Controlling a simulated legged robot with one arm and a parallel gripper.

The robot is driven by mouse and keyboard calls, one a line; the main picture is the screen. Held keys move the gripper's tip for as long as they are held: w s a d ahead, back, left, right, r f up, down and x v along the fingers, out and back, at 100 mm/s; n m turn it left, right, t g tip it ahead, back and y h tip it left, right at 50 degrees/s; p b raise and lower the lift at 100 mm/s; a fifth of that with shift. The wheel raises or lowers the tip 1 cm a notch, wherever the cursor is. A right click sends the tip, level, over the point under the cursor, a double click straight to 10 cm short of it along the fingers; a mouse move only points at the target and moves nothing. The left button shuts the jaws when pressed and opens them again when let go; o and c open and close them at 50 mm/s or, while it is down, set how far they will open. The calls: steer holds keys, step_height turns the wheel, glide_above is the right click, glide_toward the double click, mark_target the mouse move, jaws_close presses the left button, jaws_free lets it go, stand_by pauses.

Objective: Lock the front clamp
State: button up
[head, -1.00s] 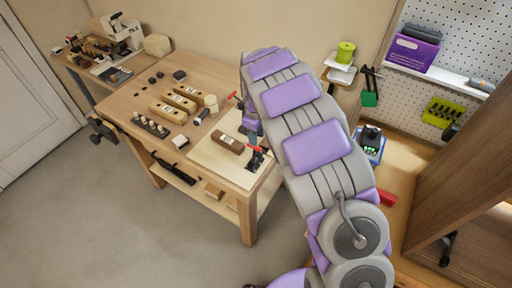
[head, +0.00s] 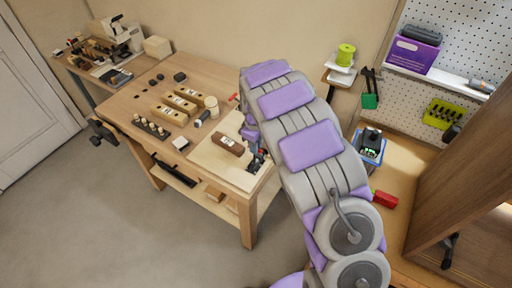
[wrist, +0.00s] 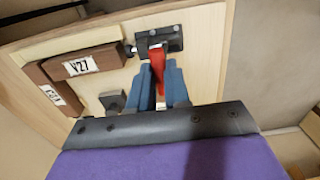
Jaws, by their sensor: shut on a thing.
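The front clamp (wrist: 160,40) is a black toggle clamp with a red handle (wrist: 158,66), on the pale board beside a brown block (wrist: 88,64). In the wrist view, my gripper (wrist: 159,84) has its blue fingers on both sides of the red handle and is shut on it. In the head view, the front clamp (head: 257,161) shows as a small dark shape at the board's right edge, partly hidden by my arm. The brown block (head: 229,145) lies to its left.
A second red handle (head: 233,97) shows at the board's far side. Wooden planes (head: 180,99) and a row of pegs (head: 150,127) stand on the workbench (head: 215,78). A wooden cabinet (head: 465,150) stands at right. The floor in front is clear.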

steer(key=shift+w+a, duration=0.1)
stand_by(0.3)
steer(key=shift+s+a, duration=0.3)
steer(key=shift+s, duration=0.15)
steer(key=shift+s+a+f, duration=0.2)
steer(key=shift+s+a, duration=0.05)
steer(key=shift+s, duration=0.05)
steer(key=shift+s+a, duration=0.1)
steer(key=shift+s, duration=0.05)
steer(key=shift+s+f, duration=0.1)
steer(key=shift+f, duration=0.05)
steer(key=shift+o, duration=0.3)
steer(key=shift+s+a+f, duration=0.3)
steer(key=shift+s, duration=0.15)
